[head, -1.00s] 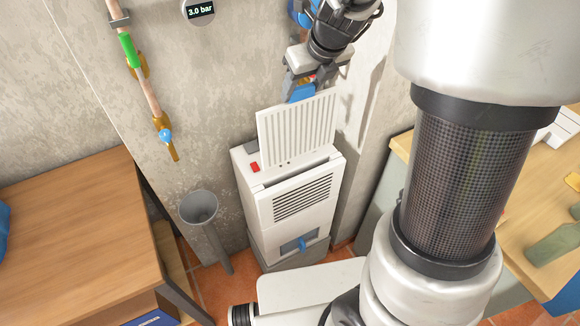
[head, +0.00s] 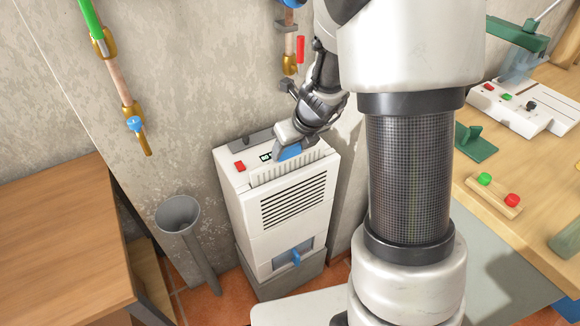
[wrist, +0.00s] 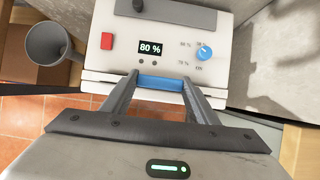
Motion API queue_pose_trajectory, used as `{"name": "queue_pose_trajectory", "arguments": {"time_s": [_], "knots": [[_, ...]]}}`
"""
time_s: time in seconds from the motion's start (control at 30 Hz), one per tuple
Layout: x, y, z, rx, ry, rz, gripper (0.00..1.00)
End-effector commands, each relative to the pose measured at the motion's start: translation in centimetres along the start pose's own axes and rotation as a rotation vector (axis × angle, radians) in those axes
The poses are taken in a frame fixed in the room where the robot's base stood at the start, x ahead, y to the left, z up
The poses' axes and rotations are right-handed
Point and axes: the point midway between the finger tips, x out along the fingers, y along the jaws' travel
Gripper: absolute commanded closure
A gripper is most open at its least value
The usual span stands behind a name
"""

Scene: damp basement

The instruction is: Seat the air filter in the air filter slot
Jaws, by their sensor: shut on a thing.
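The air filter (head: 262,175) is a white ribbed panel with a blue grip (head: 289,152) on its top edge. It stands upright in the slot at the top front of the white dehumidifier-like unit (head: 262,243), with only a low ribbed strip showing above the casing. The slot is mostly hidden by the filter, and I cannot tell whether it is fully down. My gripper (head: 286,150) is shut on the blue grip from above. In the wrist view the blue grip (wrist: 162,83) sits between both fingers of my gripper (wrist: 160,84).
The unit's top has a red switch (wrist: 107,41), an "80 %" display (wrist: 150,48) and a blue knob (wrist: 205,52). A grey funnel pipe (head: 178,214) stands left of the unit. Wooden tables stand left (head: 65,240) and right (head: 515,225). Wall pipes (head: 118,75) hang behind.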

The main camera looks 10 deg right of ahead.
Motion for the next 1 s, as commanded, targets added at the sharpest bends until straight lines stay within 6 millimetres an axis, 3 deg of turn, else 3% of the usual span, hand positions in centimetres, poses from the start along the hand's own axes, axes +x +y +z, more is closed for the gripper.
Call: {"name": "queue_pose_trajectory", "arguments": {"time_s": [0.3, 0.7, 0.73, 0.83, 1.0], "knots": [[3.8, 0.0, -2.0, 0.001, 0.001, 0.001, 1.0], [4.1, 0.0, -2.1, 0.001, 0.0, 0.0, 1.0], [3.9, 0.0, -2.1, 0.001, 0.0, 0.0, 0.41], [3.9, 0.0, -2.0, 0.001, 0.0, 0.0, 0.28], [3.9, 0.1, -2.0, 0.001, 0.0, 0.001, 0.28]]}}
